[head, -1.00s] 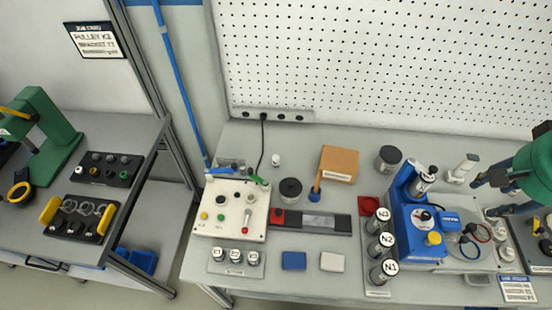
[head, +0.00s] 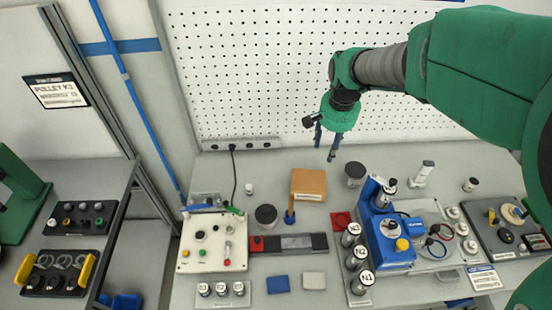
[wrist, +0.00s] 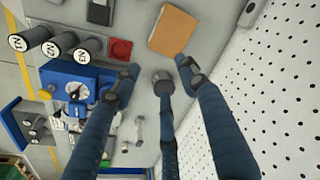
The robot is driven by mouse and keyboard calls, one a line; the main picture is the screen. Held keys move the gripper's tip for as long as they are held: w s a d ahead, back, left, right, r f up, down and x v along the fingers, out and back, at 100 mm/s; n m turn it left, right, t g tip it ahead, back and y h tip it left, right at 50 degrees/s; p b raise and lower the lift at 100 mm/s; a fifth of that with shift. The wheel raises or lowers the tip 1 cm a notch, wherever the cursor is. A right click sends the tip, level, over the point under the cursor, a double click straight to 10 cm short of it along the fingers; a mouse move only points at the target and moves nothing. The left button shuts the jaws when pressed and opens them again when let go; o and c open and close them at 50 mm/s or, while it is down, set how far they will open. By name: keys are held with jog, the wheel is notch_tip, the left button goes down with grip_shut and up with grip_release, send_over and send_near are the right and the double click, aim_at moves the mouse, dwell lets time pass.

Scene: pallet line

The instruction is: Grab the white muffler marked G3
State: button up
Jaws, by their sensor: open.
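Three small white-topped pieces (head: 221,288) stand in a row on a small grey holder (head: 222,301) at the front of the bench in the head view. Their marks are too small to read, so I cannot tell which one, if any, is G3. A small white piece (head: 249,189) stands alone near the back left of the bench; no mark can be read on it. My gripper (head: 325,150) is open and empty, high over the rear of the bench, well apart from these pieces. Its spread blue fingers also show in the wrist view (wrist: 158,72).
Cylinders marked N1, N2 and N3 (head: 350,234) stand left of a blue gauge unit (head: 388,240). A brown box (head: 309,184) and a dark jar (head: 355,175) stand below my gripper. A white control box (head: 213,240) is at left. The pegboard (head: 270,70) rises behind.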

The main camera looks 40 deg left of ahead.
jog(key=s+a+f+p, duration=0.1)
jog(key=s+a+f, duration=0.25)
jog(key=a, duration=0.35)
jog(key=s+a+f+p, duration=0.2)
jog(key=a+f, duration=0.3)
jog(key=a, duration=0.2)
jog(key=n+g+h+p, duration=0.1)
send_over(249, 186)
notch_tip(249, 186, down, 9)
jog(key=shift+s+d, duration=0.1)
jog(key=shift+s, duration=0.1)
jog(key=shift+f, duration=0.1)
jog(key=shift+f+p, duration=0.3)
jog(key=shift+f, duration=3.85)
jog(key=shift+f, duration=0.1)
jog(key=shift+f, duration=0.15)
jog(key=shift+w+f, duration=0.1)
jog(key=shift+f, duration=2.25)
